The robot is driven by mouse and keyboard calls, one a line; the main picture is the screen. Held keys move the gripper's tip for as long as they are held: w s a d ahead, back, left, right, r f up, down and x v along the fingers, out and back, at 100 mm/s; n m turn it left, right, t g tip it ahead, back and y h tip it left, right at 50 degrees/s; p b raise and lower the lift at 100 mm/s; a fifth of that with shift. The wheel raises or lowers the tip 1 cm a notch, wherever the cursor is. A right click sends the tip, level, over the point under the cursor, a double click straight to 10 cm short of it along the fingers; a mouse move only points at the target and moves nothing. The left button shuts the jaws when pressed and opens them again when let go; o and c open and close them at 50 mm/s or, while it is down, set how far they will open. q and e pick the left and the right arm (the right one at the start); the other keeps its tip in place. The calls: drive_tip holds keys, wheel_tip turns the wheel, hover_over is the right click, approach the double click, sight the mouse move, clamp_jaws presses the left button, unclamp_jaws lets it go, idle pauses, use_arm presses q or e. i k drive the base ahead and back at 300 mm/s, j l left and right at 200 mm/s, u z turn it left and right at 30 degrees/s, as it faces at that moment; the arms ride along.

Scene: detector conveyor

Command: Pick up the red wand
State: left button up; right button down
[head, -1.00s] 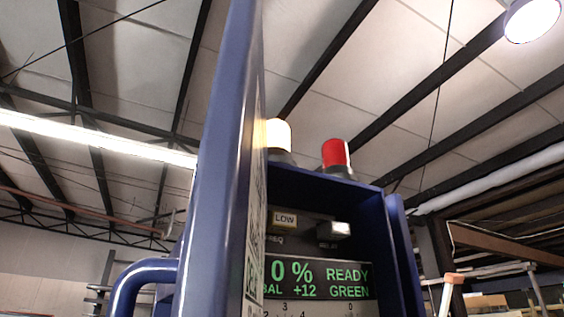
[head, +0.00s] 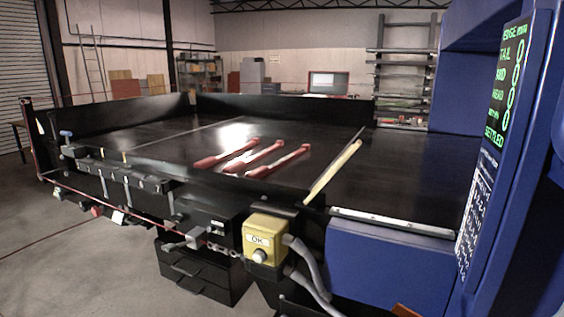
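Several long red things lie on the black conveyor bed (head: 390,180); three show, side by side and slanting the same way. They are the left red piece (head: 225,154), the middle red piece (head: 253,157) and the right red piece (head: 278,162). They look like slim rods with thicker near ends, and I cannot tell which one is the red wand. Neither of my grippers is in view.
A yellow OK button box (head: 262,240) with grey hoses hangs in front. A blue housing with a green-text screen (head: 512,95) stands at right. Black side walls (head: 285,108) border the bed. Floor at left is mostly clear.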

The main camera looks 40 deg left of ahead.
sight(260, 173)
drive_tip(key=z, duration=0.35)
drive_tip(key=j+z, duration=0.35)
drive_tip(key=k+j+z, duration=0.15)
drive_tip(key=z, duration=0.25)
drive_tip(key=k+j+z, duration=0.15)
drive_tip(key=z, duration=0.2)
drive_tip(key=k+j+z, duration=0.35)
drive_tip(key=k+j, duration=0.35)
drive_tip(key=k+j+z, duration=0.35)
drive_tip(key=k+j, duration=0.3)
drive_tip(key=k, duration=0.15)
